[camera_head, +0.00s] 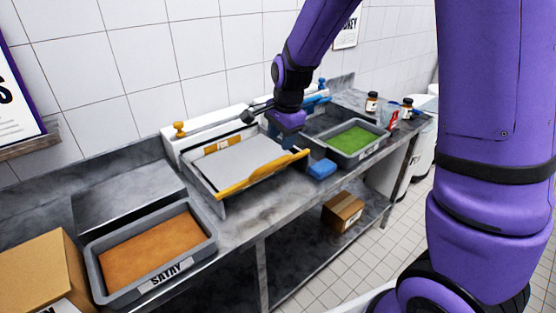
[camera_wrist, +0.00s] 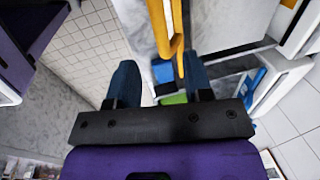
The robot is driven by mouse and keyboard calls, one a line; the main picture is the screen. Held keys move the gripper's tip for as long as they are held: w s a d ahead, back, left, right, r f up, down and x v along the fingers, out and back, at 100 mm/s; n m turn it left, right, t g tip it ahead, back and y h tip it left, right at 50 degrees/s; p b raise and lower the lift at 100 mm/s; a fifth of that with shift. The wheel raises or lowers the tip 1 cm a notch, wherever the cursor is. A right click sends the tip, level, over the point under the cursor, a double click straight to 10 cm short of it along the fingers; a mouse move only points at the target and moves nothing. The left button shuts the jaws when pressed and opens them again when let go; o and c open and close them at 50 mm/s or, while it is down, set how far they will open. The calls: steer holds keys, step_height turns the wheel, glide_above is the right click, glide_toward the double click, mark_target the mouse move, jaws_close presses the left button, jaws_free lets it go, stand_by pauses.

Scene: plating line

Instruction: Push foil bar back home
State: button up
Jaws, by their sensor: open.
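The foil bar is a yellow bar (camera_head: 262,175) along the front edge of a flat pale-grey plate (camera_head: 235,163) on the steel counter.
A blue block (camera_head: 322,169) lies on the counter right of the bar. A grey tray of green stuff (camera_head: 383,146) stands behind it. A SATAY tray (camera_head: 209,239) and cardboard box (camera_head: 72,267) are at the left. Bottles (camera_head: 371,102) stand at the far right.

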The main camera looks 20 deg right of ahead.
mark_target(277, 160)
steer(key=f, duration=0.2)
steer(key=w+f, duration=0.1)
steer(key=f, duration=0.5)
steer(key=shift+w+a, duration=0.2)
steer(key=shift+c, duration=0.2)
steer(key=shift+w, duration=0.1)
jaws_close()
